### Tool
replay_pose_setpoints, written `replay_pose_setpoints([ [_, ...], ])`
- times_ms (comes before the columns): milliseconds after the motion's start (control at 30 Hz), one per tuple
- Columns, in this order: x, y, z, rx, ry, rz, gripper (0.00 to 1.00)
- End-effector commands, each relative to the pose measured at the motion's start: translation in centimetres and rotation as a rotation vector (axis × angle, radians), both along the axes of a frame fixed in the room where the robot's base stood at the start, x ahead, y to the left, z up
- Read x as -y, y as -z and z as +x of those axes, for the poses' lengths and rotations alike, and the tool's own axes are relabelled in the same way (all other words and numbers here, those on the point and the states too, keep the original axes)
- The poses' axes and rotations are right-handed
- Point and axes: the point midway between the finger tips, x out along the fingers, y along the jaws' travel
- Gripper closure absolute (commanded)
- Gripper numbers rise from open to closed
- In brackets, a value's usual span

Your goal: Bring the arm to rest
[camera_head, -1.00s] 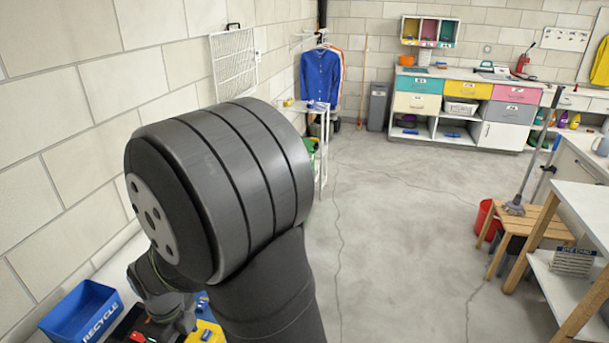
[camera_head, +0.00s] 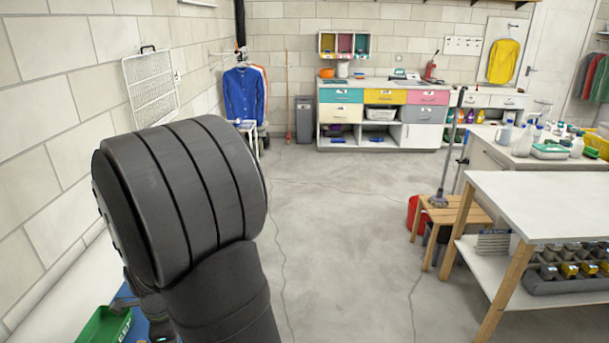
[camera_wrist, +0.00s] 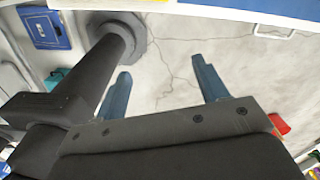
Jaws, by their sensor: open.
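My arm fills the left of the head view, with its large dark joint in front of the wall. My gripper (camera_wrist: 163,85) shows in the wrist view. Its two blue fingers stand wide apart with only bare concrete floor visible between them, so it is open and empty.
A green bin (camera_head: 105,325) is at the lower left near my arm. A white table (camera_head: 555,205) and a wooden stool (camera_head: 455,215) with a red bucket (camera_head: 413,213) stand at right. A drawer cabinet (camera_head: 383,115) is at the back. The middle floor is clear.

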Motion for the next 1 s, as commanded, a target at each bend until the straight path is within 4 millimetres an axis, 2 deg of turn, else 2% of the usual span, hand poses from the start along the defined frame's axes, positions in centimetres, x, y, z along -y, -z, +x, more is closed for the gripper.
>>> replay_pose_setpoints([
  [600,4.8,2.7,6.8,-0.002,-0.296,-0.001,0.34],
  [800,6.2,3.4,8.4,0.0,-0.374,0.0,0.34],
  [1000,6.9,3.7,9.1,0.0,-0.414,0.0,0.34],
])
